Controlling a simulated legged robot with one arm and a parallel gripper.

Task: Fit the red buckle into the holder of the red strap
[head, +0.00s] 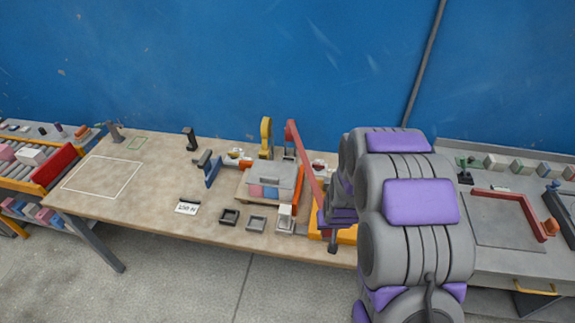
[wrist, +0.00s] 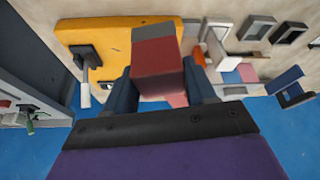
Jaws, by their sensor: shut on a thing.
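My gripper (wrist: 159,68) shows in the wrist view with its two dark blue fingers on either side of a red block with a grey end, which looks like the red buckle (wrist: 157,58). It is shut on this block, above or against a yellow-orange plate (wrist: 100,34). In the head view a long red strap (head: 306,163) slants from the back of the table down toward my gripper, whose fingertips are hidden there. The yellow-orange plate (head: 346,236) shows partly beside my arm. I cannot clearly make out the strap's holder.
A yellow upright piece (head: 266,135) stands behind. The table's left part is mostly clear. A grey bench (head: 497,230) stands at right.

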